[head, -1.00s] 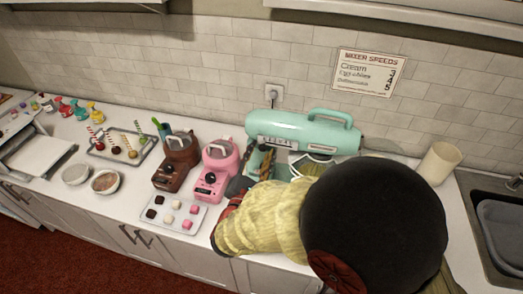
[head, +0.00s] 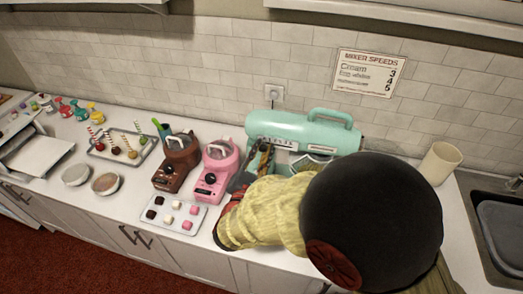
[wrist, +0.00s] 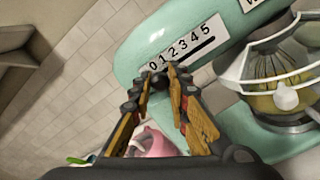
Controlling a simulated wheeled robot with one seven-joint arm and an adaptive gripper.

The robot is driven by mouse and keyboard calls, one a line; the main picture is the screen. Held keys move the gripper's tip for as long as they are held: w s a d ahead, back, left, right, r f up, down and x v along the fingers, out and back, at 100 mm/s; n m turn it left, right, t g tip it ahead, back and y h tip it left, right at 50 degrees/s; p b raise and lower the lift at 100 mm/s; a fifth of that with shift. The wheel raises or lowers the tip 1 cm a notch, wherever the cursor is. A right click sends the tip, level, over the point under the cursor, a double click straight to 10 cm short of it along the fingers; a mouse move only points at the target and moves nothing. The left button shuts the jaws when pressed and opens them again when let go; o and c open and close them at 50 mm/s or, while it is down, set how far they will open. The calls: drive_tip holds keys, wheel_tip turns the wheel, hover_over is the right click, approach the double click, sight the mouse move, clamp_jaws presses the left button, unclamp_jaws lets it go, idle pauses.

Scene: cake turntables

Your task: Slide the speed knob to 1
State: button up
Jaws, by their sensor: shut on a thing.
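The teal mixer (head: 345,138) stands at the back of the counter and also shows in the wrist view (wrist: 135,45). Its speed scale (wrist: 182,45) runs from 0 to 5, with a dark slot (wrist: 203,47) beneath it. My gripper (wrist: 161,76) is shut at the low end of the slot, on the dark speed knob (wrist: 159,83), which is largely hidden between the fingertips. The knob appears close to the 0, but its exact mark is hard to tell. In the head view, my gripper (head: 262,160) reaches the left end of the mixer.
A whisk in a bowl (wrist: 284,82) is right of the scale. A pink machine (head: 217,170) and a brown one (head: 177,162) stand left of my gripper, close by. A speeds sign (head: 368,73) hangs on the wall. A beige cup (head: 440,164) stands right.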

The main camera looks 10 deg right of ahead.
clamp_jaws()
drive_tip(key=shift+s+d+b, duration=0.3)
drive_tip(key=shift+d, duration=0.4)
drive_tip(key=o, duration=0.7)
unclamp_jaws()
drive_tip(key=shift+a, duration=0.1)
drive_tip(key=shift+c, duration=0.2)
drive_tip(key=shift+o, duration=0.5)
drive_tip(key=v, duration=1.2)
drive_tip(key=shift+f, duration=0.15)
